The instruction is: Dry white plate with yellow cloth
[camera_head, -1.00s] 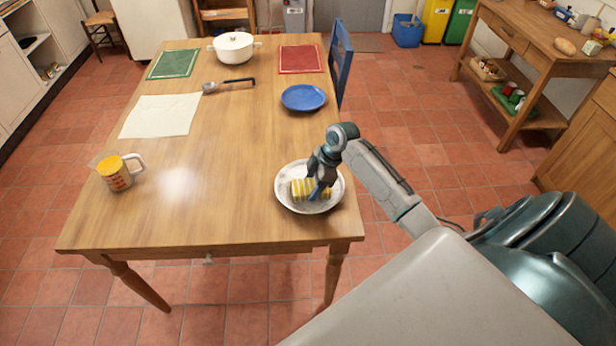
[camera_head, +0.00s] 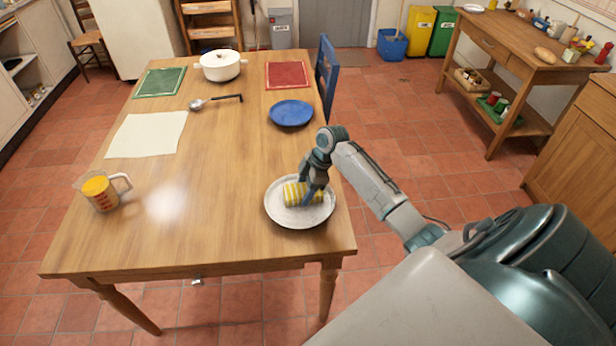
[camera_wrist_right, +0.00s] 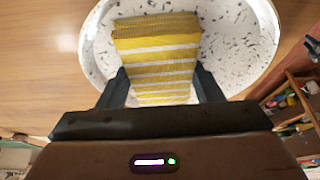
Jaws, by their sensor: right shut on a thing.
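The white plate (camera_head: 285,215) with dark specks lies on the table near its front right corner. The yellow cloth (camera_head: 297,194), striped with white, is bunched over the plate's middle. My right gripper (camera_head: 311,194) reaches down over the plate and is shut on the cloth. In the right wrist view the cloth (camera_wrist_right: 158,55) sits between the two dark fingers (camera_wrist_right: 160,88), with the speckled plate (camera_wrist_right: 235,45) around it. I cannot tell whether the cloth is pressed on the plate. My left gripper is not in view.
A blue plate (camera_head: 291,113) lies behind the white plate. A measuring jug (camera_head: 102,191) with orange contents stands at the left. A white cloth (camera_head: 146,134), a ladle (camera_head: 215,101), a white pot (camera_head: 220,65), and green (camera_head: 160,82) and red (camera_head: 287,75) mats lie farther back. The table's middle is clear.

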